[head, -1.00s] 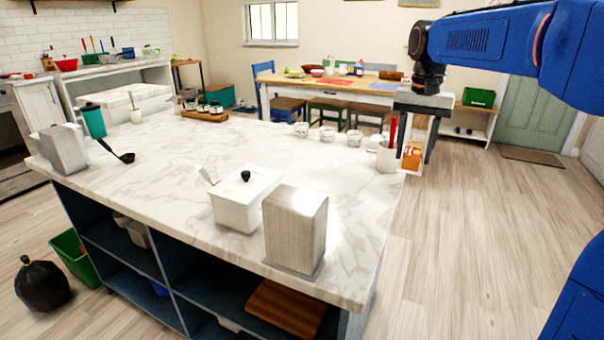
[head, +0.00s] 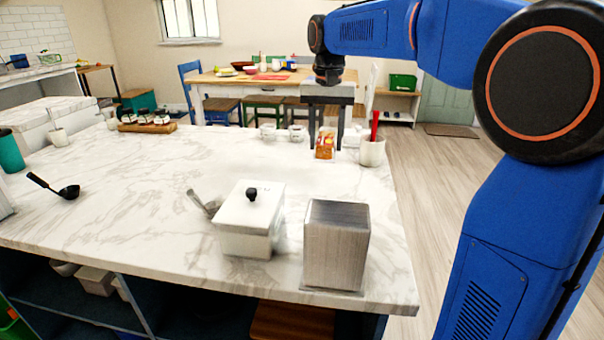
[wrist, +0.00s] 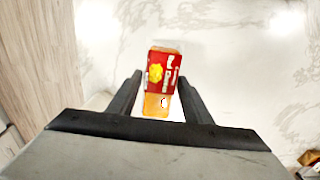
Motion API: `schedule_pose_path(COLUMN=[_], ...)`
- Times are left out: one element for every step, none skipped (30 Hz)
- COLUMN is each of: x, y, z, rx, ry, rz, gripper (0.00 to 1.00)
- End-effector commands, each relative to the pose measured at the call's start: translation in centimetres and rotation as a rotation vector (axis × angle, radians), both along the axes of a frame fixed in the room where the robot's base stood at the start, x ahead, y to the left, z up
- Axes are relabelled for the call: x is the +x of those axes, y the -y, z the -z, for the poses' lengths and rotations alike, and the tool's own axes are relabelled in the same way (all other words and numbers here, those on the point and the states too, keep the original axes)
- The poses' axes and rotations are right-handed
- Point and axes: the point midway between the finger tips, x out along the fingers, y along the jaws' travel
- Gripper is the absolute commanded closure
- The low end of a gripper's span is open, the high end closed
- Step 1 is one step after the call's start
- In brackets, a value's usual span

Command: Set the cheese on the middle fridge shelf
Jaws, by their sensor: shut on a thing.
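The cheese (head: 325,146) is a small orange block with a red and yellow label. My gripper (head: 325,142) is shut on it and points down over the far right part of the marble island. In the wrist view the cheese (wrist: 161,82) sits between the two dark fingers (wrist: 160,98), its label facing the camera. I cannot tell how far it is above the counter. No fridge or fridge shelf shows in either view.
A white pot with a red utensil (head: 372,150) stands close right of the cheese. A lidded white box (head: 250,222) and a grey metal block (head: 336,247) stand at the island's near edge. The middle of the marble top (head: 150,185) is largely clear. Open floor (head: 440,180) lies to the right.

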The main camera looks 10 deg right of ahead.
Motion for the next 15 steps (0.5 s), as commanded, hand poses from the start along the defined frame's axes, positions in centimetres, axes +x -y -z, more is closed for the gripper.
schedule_pose_path(x=[-0.1, -0.1, -0.1, -0.1, -0.1, -0.1, -0.1, -0.1, 0.0, 0.0, 0.0, 0.0, 0.0, 0.0, 0.0], y=[0.0, 0.0, 0.0, 0.0, 0.0, 0.0, 0.0, 0.0, 0.0, 0.0, 0.0, 0.0, 0.0, 0.0, 0.0], z=[0.9, 1.4, 2.1, 2.6, 3.1, 3.6, 4.0, 4.3, 4.6, 4.7, 4.8, 5.0, 5.2, 5.4, 5.7], rx=[-0.001, 0.0, 0.0, -0.001, 0.0, 0.0, 0.0, -0.001, 0.0, 0.0, 0.0, 0.0, 0.0, 0.0, -0.001], ry=[-0.004, -0.002, -0.003, -0.004, -0.002, -0.002, -0.002, -0.001, -0.001, -0.001, -0.001, -0.001, -0.001, -0.001, -0.001], rz=[0.0, 0.0, 0.0, 0.0, 0.0, 0.0, 0.0, 0.0, 0.0, 0.0, 0.0, 0.0, 0.0, 0.0, 0.0], gripper=[0.88, 0.88, 0.88, 0.88, 0.88, 0.88, 0.88, 0.88, 0.88, 0.88, 0.88, 0.88, 0.88, 0.88, 0.88])
